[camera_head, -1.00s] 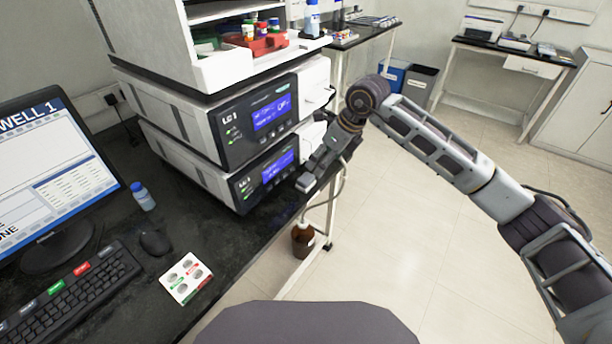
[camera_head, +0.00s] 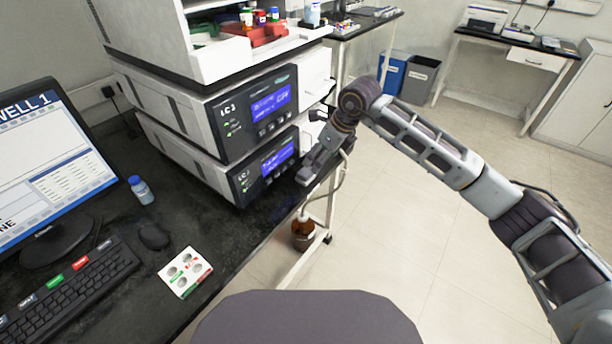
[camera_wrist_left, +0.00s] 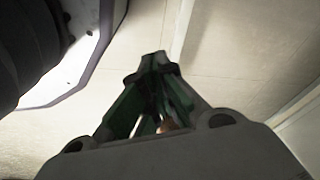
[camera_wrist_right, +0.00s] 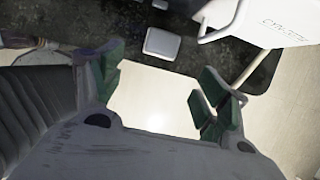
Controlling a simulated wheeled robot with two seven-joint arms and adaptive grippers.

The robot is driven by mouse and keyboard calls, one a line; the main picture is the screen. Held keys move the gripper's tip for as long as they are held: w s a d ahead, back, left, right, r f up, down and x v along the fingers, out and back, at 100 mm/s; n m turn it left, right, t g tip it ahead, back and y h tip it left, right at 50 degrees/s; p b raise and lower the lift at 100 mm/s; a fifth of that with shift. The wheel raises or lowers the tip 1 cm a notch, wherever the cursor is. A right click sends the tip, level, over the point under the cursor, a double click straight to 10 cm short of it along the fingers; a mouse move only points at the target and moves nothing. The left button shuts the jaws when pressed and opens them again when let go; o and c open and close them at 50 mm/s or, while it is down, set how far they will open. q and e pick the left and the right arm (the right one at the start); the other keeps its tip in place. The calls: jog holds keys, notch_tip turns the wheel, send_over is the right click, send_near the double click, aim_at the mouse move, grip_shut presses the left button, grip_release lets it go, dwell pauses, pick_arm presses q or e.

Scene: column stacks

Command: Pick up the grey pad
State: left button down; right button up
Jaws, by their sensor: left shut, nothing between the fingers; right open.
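The grey pad (camera_wrist_right: 162,43) shows in the right wrist view as a small pale square with rounded corners. It lies flat on the dark bench top (camera_wrist_right: 125,65), close to the bench edge. My right gripper (camera_wrist_right: 160,72) is open and empty, its green-lined fingers spread apart, with the pad beyond the fingertips. In the head view my right gripper (camera_head: 316,163) is over the bench edge beside the stacked instruments, and the pad is hard to tell from the fingertips there. My left gripper (camera_wrist_left: 153,60) is shut and empty over pale floor in the left wrist view; the head view does not show it.
Two stacked instruments (camera_head: 247,112) with blue screens stand just left of the right gripper. A brown bottle (camera_head: 303,232) stands below the bench edge. The floor at right is clear.

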aim_at(310, 173)
jog(key=x, duration=0.4)
jog(key=shift+w+f, duration=0.1)
jog(key=shift+f, duration=0.2)
pick_arm(q)
jog(key=shift+s+d+r, duration=0.15)
jog(key=shift+d+r, duration=0.1)
jog(key=shift+r, duration=0.25)
pick_arm(e)
jog(key=shift+w+a+f, duration=0.15)
jog(key=shift+a+f, duration=0.1)
jog(key=shift+f, duration=0.3)
jog(key=x, duration=0.2)
jog(key=shift+w+a+f+b, duration=0.1)
jog(key=shift+a+f+b, duration=0.05)
jog(key=shift+f+b, duration=0.25)
jog(key=shift+w+a+f, duration=0.15)
jog(key=shift+f, duration=0.4)
pick_arm(q)
jog(key=shift+w+d+r, duration=0.25)
jog(key=shift+w+r, duration=0.2)
jog(key=shift+r, duration=0.35)
